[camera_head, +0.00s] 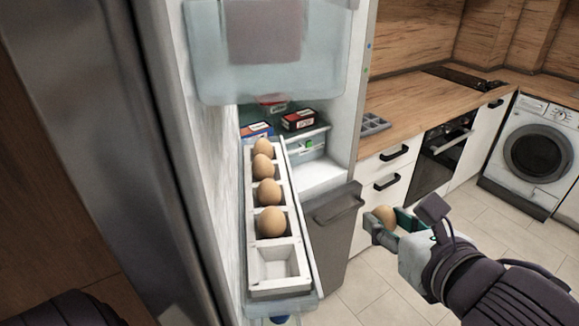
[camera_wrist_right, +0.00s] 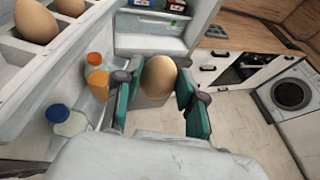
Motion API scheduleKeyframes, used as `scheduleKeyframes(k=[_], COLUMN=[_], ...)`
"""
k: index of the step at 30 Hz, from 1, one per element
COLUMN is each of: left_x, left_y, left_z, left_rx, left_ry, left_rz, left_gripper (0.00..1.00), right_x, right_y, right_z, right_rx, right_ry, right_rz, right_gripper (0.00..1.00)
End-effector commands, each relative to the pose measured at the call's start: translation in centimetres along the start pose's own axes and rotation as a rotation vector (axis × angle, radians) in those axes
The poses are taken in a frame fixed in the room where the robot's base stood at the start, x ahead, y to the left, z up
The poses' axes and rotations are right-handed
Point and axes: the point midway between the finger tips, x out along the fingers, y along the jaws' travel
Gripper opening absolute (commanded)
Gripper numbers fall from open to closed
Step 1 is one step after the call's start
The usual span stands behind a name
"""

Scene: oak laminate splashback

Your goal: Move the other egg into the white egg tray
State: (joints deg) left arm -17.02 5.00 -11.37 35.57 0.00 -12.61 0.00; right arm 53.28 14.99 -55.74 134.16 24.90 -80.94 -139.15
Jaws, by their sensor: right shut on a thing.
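The white egg tray (camera_head: 273,291) is a long row of compartments on the fridge door. Several brown eggs sit in its farther compartments, the nearest of them (camera_head: 272,222) just behind the empty front compartment. The tray also shows at the upper left of the right wrist view (camera_wrist_right: 50,62). My right gripper (camera_head: 388,219) is shut on another brown egg (camera_head: 384,214), held in the air to the right of the tray and apart from it. In the right wrist view this egg (camera_wrist_right: 158,76) sits between the green finger pads. My left gripper is not in view.
The open fridge holds small boxes (camera_head: 299,120) on a shelf behind the tray. Bottles (camera_wrist_right: 68,121) stand in the door below the tray. A grey tray (camera_head: 374,124) lies on the wooden counter (camera_head: 408,100). Kitchen drawers and a washing machine (camera_head: 538,152) stand at the right.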

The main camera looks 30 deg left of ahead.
Motion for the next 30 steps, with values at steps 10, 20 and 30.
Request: scheduleKeyframes(k=[10, 20, 30], left_x=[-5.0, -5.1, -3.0], left_y=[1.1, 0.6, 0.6], left_z=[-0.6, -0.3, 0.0], left_rx=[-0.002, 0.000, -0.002], left_ry=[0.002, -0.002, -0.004], left_rz=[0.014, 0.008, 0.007], left_gripper=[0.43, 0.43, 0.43], right_x=[-4.8, -5.6, -4.7], right_y=[12.9, 15.2, 15.2], right_z=[7.9, 7.3, 5.2], right_rx=[-0.154, -0.176, -0.174], right_ry=[0.001, 0.002, 0.000], right_rz=[0.390, 0.463, 0.461], right_gripper=[0.00, 0.00, 0.00])
